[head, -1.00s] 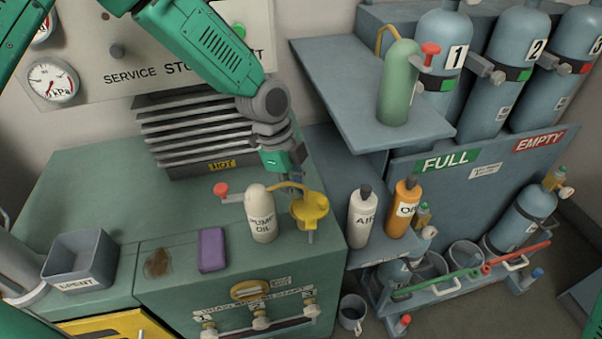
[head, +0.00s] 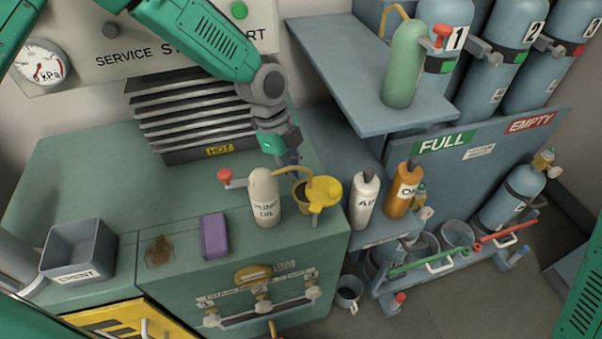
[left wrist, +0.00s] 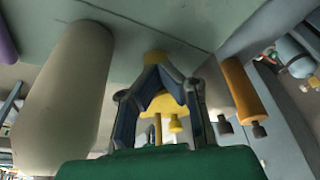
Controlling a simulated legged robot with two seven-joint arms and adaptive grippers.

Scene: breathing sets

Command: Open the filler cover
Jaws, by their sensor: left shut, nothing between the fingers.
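The yellow filler cover (head: 327,192) is at the right front of the green cabinet top. It sits tilted to the right, and a dark round filler opening (head: 302,191) shows beside it. A yellow curved arm reaches over the opening. My left gripper (head: 287,158) is shut and empty, just behind and above the filler. In the left wrist view the closed fingers (left wrist: 160,75) are in front of the yellow cover (left wrist: 170,104) and hide part of it. Whether they touch it is unclear. My right gripper is out of view.
A white bottle (head: 363,200) and an orange bottle (head: 401,190) stand to the right. The hot finned block (head: 185,110) is behind. A purple block (head: 214,236) lies at front left.

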